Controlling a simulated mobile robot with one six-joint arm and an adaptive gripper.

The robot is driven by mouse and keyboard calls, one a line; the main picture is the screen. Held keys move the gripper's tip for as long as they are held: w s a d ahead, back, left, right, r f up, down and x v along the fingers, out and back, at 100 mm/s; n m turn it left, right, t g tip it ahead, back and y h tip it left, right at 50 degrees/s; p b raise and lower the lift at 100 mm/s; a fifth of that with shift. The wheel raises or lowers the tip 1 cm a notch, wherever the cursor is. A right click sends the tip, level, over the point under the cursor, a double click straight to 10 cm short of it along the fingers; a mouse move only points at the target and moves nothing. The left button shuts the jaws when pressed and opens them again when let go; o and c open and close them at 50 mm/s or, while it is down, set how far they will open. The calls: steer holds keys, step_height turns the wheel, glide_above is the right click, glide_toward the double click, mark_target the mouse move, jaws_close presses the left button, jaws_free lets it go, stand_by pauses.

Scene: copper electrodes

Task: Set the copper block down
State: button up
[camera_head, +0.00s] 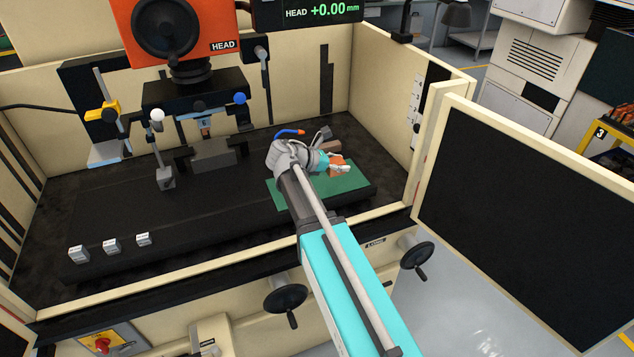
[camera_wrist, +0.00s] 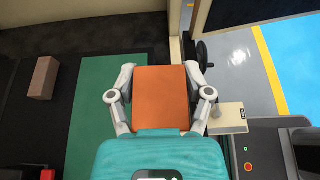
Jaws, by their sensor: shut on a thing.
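The copper block (camera_wrist: 160,97) is an orange, square-faced piece held between the two fingers of my gripper (camera_wrist: 160,96) in the wrist view. My gripper is shut on it, one finger against each side. In the head view the copper block (camera_head: 337,159) shows small beside the fingers, at the right part of the machine bed, over the green mat (camera_head: 345,183). The mat also shows in the wrist view (camera_wrist: 95,115), to the left of and beneath the block. I cannot tell whether the block touches the mat.
A brown block (camera_wrist: 43,78) lies on the dark bed left of the mat. The machine head (camera_head: 175,35) stands at the back. Small labelled blocks (camera_head: 111,246) sit at the bed's front left. An open door panel (camera_head: 530,195) is at the right. The bed's left-middle (camera_head: 105,210) is clear.

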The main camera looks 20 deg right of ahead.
steer(key=shift+w+a+r, duration=0.1)
steer(key=shift+w+a, duration=0.15)
steer(key=shift+a, duration=0.55)
steer(key=shift+w+d, duration=0.1)
steer(key=shift+w+d+f+b, duration=1.35)
steer(key=shift+w+f+b, duration=0.15)
steer(key=shift+w, duration=0.2)
steer(key=shift+w+d+f+b, duration=1.4)
steer(key=shift+w+f+b, duration=0.1)
steer(key=shift+w, duration=0.15)
steer(key=shift+w+d+f+b, duration=1.35)
steer(key=shift+w+f+b, duration=0.15)
steer(key=shift+w, duration=0.2)
steer(key=shift+f, duration=0.1)
steer(key=shift+w+d+f+b, duration=0.15)
steer(key=shift+f+b, duration=0.25)
steer(key=shift+b, duration=0.05)
steer(key=shift+w+d+f+b, duration=0.1)
steer(key=shift+w+f+b, duration=0.05)
steer(key=shift+f+b, duration=1.4)
